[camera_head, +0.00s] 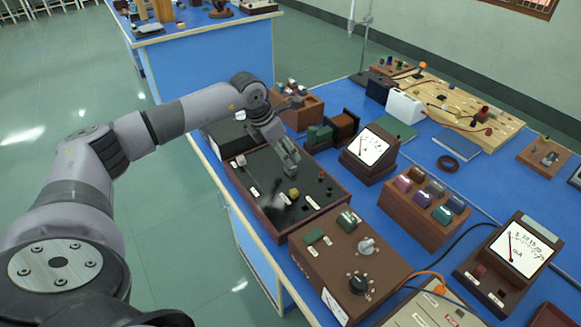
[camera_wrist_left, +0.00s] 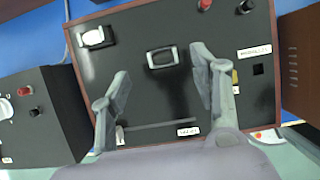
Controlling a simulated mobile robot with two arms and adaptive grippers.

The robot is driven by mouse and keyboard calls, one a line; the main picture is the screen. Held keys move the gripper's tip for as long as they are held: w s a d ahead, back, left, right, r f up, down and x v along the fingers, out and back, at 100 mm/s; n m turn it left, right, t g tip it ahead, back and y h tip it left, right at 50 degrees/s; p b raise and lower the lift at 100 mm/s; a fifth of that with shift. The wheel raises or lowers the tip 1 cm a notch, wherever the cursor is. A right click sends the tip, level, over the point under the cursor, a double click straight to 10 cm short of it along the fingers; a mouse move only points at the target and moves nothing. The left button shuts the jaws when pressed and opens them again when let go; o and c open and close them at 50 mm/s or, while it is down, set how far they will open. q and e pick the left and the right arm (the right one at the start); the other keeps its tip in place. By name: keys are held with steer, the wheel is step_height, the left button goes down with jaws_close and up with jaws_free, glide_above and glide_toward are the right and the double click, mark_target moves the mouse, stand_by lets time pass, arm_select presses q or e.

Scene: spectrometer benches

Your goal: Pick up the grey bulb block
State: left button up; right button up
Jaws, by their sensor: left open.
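My left gripper (camera_head: 291,168) is open and empty above a black-topped wooden box (camera_head: 262,207). In the left wrist view its two fingers (camera_wrist_left: 160,85) stand apart over the black top (camera_wrist_left: 150,100). A small grey-rimmed rectangular piece with a dark middle (camera_wrist_left: 162,57) lies on that top, between the fingers and a little beyond them. A brown rack (camera_head: 423,230) to the right holds several coloured blocks, one of them greyish (camera_head: 434,188). I cannot tell for sure which piece is the grey bulb block. My right gripper is not in view.
The box top has a yellow knob (camera_head: 294,193), partly hidden by a finger in the left wrist view, a white-and-black switch (camera_wrist_left: 95,37), and red and black terminals. A brown control box (camera_head: 345,250) and a meter (camera_head: 369,153) stand close by. The blue bench (camera_head: 420,150) is crowded.

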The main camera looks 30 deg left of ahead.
arm_select(q)
steer(key=shift+f, duration=0.2)
steer(key=shift+w+d+f, duration=0.1)
steer(key=shift+f, duration=0.2)
steer(key=p+x, duration=0.1)
steer(key=x, duration=0.2)
steer(key=shift+w+d+f+p, duration=0.1)
steer(key=shift+d+f+p, duration=0.05)
steer(key=shift+f+p, duration=0.2)
steer(key=shift+w+f, duration=0.2)
steer(key=shift+f, duration=0.2)
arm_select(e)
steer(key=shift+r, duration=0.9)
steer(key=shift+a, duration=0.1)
arm_select(q)
steer(key=shift+c, duration=1.4)
steer(key=c, duration=0.9)
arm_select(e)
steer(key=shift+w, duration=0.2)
arm_select(q)
steer(key=shift+r, duration=0.15)
